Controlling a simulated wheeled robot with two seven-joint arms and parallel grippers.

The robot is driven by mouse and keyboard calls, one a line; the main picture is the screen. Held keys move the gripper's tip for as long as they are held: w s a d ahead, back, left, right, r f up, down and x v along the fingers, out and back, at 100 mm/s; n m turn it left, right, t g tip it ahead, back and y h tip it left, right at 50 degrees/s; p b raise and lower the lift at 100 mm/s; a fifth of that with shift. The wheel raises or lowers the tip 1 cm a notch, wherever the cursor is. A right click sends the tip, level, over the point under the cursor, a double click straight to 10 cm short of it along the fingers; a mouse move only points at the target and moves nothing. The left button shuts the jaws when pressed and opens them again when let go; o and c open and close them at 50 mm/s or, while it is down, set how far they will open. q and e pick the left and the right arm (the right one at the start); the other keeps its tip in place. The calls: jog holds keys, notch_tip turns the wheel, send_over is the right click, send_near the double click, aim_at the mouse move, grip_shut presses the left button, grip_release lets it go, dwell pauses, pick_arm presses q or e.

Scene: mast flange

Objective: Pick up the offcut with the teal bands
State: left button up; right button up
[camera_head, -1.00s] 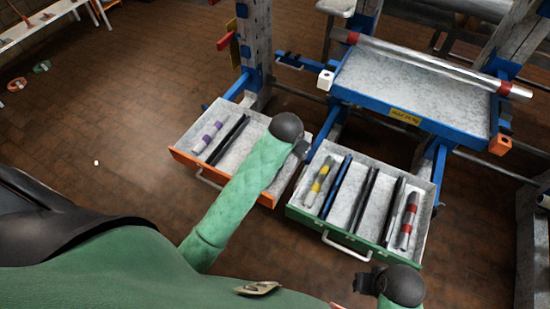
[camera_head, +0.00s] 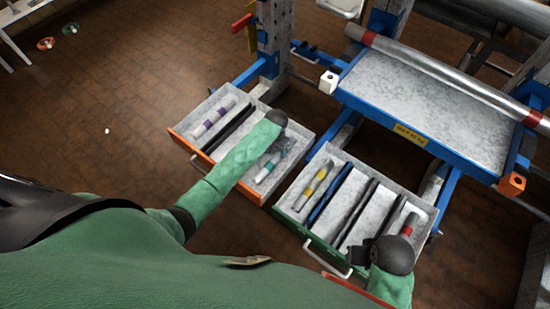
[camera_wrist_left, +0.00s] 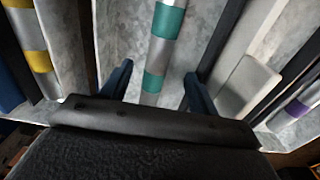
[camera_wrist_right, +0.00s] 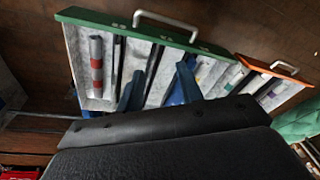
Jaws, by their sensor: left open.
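The offcut with teal bands (camera_head: 267,168) is a silvery tube lying in the right compartment of the orange-fronted drawer, partly hidden by my left arm and gripper. In the left wrist view the offcut (camera_wrist_left: 159,52) runs lengthwise between the spread fingers. My left gripper (camera_wrist_left: 158,85) is open over it, with a gap on both sides; in the head view the gripper (camera_head: 283,146) is small and dark beside the arm's round end. My right gripper (camera_wrist_right: 157,88) is open and empty near the green-fronted drawer; its fingers are hidden in the head view.
A purple-banded offcut (camera_head: 213,118) shares the orange drawer (camera_head: 187,150). The green drawer (camera_head: 305,236) holds a yellow-banded offcut (camera_head: 315,187), a red-banded one (camera_head: 409,227) and dark bars between dividers. A blue-framed tray (camera_head: 430,95) with a long tube (camera_head: 450,78) stands behind.

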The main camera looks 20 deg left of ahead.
pick_arm(q)
jog(key=shift+f, duration=0.8)
notch_tip(320, 180, down, 4)
jog(key=shift+d+p, duration=0.1)
jog(key=shift+p, duration=0.45)
jog(key=shift+f, duration=0.55)
jog(key=c, duration=1.2)
pick_arm(e)
jog(key=f, duration=0.1)
jog(key=w+f, duration=0.1)
jog(key=f, duration=0.3)
jog(key=shift+w, duration=0.4)
